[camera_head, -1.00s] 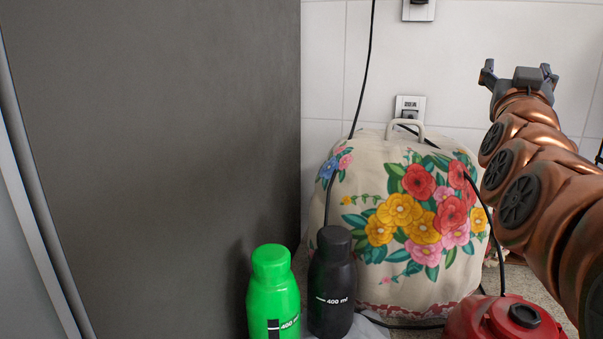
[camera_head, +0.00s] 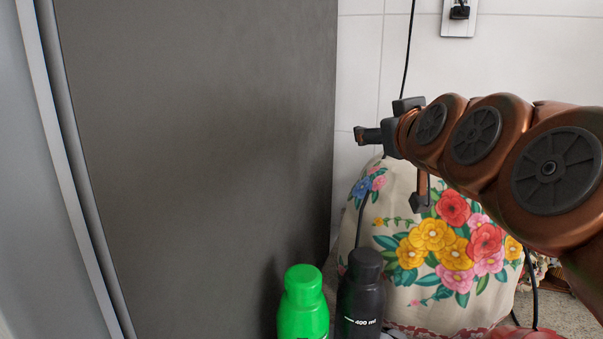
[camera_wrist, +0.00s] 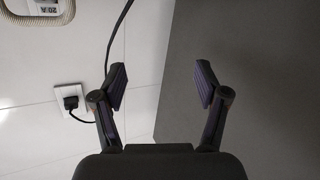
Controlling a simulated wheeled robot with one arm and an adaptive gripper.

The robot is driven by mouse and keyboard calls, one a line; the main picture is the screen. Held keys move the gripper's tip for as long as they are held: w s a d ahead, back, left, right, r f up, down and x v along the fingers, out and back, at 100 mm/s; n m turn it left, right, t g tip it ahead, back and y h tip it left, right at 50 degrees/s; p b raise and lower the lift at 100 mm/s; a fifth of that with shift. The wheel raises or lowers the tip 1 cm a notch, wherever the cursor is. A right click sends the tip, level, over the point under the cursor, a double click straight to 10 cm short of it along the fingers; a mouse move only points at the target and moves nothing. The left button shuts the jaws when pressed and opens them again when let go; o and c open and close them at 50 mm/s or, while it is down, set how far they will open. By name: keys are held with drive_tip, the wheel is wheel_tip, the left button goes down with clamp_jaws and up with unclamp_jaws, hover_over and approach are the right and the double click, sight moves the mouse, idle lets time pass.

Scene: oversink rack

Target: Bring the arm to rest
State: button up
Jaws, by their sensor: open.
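My gripper (camera_head: 388,148) is at the end of my copper-coloured arm, which reaches in from the right in the head view. It points left, in front of the white tiled wall and over the top of the flowered cover. In the wrist view my gripper (camera_wrist: 160,85) has its two fingers spread apart with nothing between them. Behind the fingers are the wall and the dark grey panel. My gripper holds nothing.
A tall dark grey panel (camera_head: 200,150) fills the left. A flowered cover (camera_head: 400,288) stands below my arm. A green bottle (camera_head: 303,305) and a black bottle (camera_head: 360,300) stand before it. A wall socket with a plug (camera_head: 459,14) and black cord is behind.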

drive_tip(key=s+f+g+p, duration=0.1)
drive_tip(key=f, duration=0.1)
drive_tip(key=s+f+g+p, duration=0.1)
drive_tip(key=f, duration=0.1)
drive_tip(key=s+f+g+p, duration=0.1)
drive_tip(key=f, duration=0.1)
drive_tip(key=shift+s+a+m+g+y, duration=0.25)
drive_tip(key=shift+s+m+g+y, duration=0.15)
drive_tip(key=s+f+g, duration=0.1)
drive_tip(key=s+f+g+p, duration=0.1)
drive_tip(key=s+f, duration=0.1)
drive_tip(key=s+f+m+g+p, duration=0.1)
drive_tip(key=f, duration=0.1)
drive_tip(key=shift+s+d, duration=0.3)
drive_tip(key=shift+s, duration=0.05)
drive_tip(key=s+d+f+m+g+h+p, duration=0.1)
drive_tip(key=s+d+f+g+p, duration=0.1)
drive_tip(key=s+f+g, duration=0.3)
drive_tip(key=s+d+f+g+h+p, duration=0.1)
drive_tip(key=s+d+f+g+p, duration=0.2)
drive_tip(key=s+f, duration=0.9)
drive_tip(key=s+g, duration=0.3)
drive_tip(key=s, duration=0.4)
drive_tip(key=shift+f+m, duration=0.35)
drive_tip(key=shift+m, duration=0.05)
drive_tip(key=shift+c, duration=0.4)
